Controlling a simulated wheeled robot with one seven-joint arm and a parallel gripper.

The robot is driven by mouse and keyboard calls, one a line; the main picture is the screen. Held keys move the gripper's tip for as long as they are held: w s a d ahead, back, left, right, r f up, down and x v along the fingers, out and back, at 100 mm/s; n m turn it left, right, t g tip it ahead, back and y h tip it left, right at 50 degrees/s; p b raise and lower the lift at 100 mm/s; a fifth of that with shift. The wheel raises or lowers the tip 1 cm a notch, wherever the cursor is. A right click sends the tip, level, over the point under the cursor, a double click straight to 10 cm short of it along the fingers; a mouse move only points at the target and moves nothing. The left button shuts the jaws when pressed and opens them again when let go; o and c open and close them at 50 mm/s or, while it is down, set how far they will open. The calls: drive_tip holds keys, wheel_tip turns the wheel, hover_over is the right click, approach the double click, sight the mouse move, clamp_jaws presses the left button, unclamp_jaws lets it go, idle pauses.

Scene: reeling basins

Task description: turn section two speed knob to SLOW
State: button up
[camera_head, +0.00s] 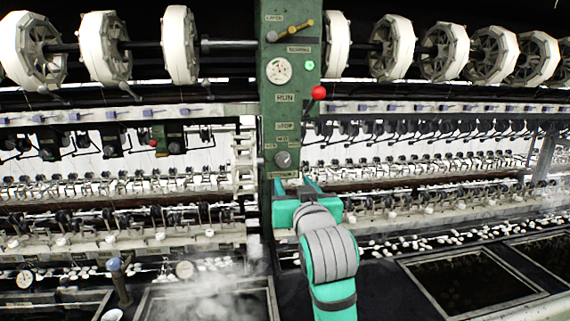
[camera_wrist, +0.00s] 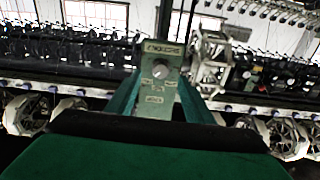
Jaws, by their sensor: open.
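A grey round knob (camera_head: 283,159) sits low on the green control column (camera_head: 270,105), with small label plates above and below it. My gripper (camera_head: 295,186) is just below and slightly right of this knob, its two teal fingers apart and empty. In the wrist view, a round knob (camera_wrist: 160,70) on a green panel shows between the open fingers of my gripper (camera_wrist: 160,95), with label plates above and below it. The plate lettering there is too small to read, and the knob's pointer direction cannot be told. No contact with the knob is visible.
A lever with a red ball (camera_head: 319,92) sticks out from the column above the knob, and a brass lever (camera_head: 291,31) is near its top. White reels (camera_head: 391,48) line the top. Dark basins (camera_head: 472,285) lie below, with steam at left.

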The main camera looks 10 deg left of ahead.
sight(284, 161)
drive_tip(key=x, duration=0.3)
drive_tip(key=r+x, duration=0.1)
drive_tip(key=x, duration=0.3)
drive_tip(key=r+x, duration=0.1)
drive_tip(key=x, duration=0.2)
drive_tip(key=shift+w+a+r, duration=0.15)
drive_tip(key=shift+w+a, duration=0.05)
drive_tip(key=shift+a, duration=0.15)
drive_tip(key=shift+c, duration=0.2)
drive_tip(key=c, duration=0.8)
